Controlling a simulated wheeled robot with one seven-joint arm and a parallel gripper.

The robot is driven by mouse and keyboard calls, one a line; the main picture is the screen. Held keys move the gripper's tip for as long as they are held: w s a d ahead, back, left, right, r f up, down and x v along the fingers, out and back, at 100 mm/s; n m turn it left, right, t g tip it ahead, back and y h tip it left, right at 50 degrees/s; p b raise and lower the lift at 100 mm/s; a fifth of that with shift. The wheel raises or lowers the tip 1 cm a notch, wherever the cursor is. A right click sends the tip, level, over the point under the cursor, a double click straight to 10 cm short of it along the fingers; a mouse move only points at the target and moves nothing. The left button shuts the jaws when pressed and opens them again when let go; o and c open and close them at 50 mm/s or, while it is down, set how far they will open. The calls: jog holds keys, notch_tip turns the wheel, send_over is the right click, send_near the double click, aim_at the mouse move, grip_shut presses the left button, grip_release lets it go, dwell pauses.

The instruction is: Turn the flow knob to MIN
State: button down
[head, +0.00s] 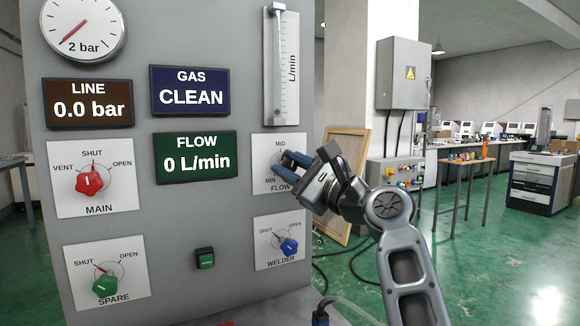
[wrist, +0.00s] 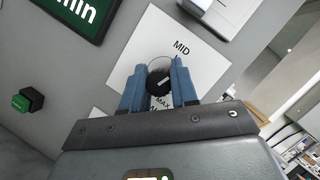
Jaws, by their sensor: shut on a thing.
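The flow knob (wrist: 158,82) is a small black round knob with a white pointer mark, on a white FLOW plate (head: 262,146). In the head view my blue fingers mostly cover it. The plate reads MID at the top and MIN at lower left in the head view; the wrist view shows MID and MAX. My gripper (head: 281,161) reaches the plate from the right. In the wrist view its blue fingers (wrist: 158,70) stand on both sides of the knob, shut on it. Exactly which label the pointer faces is hard to tell. The FLOW display (head: 195,157) reads 0 L/min.
The red MAIN knob (head: 89,180), green SPARE knob (head: 105,284) and blue WELDER knob (head: 289,245) share the panel. A green button (head: 205,258) sits between the lower knobs. A flow tube (head: 281,70) is above the FLOW plate.

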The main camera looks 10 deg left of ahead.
jog(key=n+g+p, duration=0.1)
jog(key=n+g, duration=0.1)
jog(key=n, duration=0.3)
jog(key=shift+r+p, duration=0.1)
jog(key=shift+p, duration=0.3)
jog(key=n+g+h+p, duration=0.1)
jog(key=n+h+p, duration=0.1)
jog(key=n, duration=0.2)
jog(key=n+h+p, duration=0.1)
jog(key=n+p, duration=0.1)
jog(key=n, duration=0.2)
jog(key=shift+h+p, duration=0.3)
jog(key=shift+h, duration=0.1)
jog(key=n+h+p, duration=0.1)
jog(key=n+p, duration=0.1)
jog(key=n, duration=0.1)
jog(key=shift+h, duration=0.3)
jog(key=n+h+p, duration=0.1)
jog(key=n, duration=0.2)
jog(key=shift+t+h, duration=0.4)
jog(key=n+t+h, duration=0.1)
jog(key=n, duration=0.2)
jog(key=shift+h+p, duration=0.35)
jog(key=shift+h, duration=0.05)
jog(key=shift+n+t+h, duration=0.6)
jog(key=shift+n+h, duration=0.1)
jog(key=shift+n, duration=0.5)
jog(key=shift+f+n+t+h, duration=0.2)
jog(key=shift+n+t+h, duration=0.35)
jog(key=shift+n, duration=0.75)
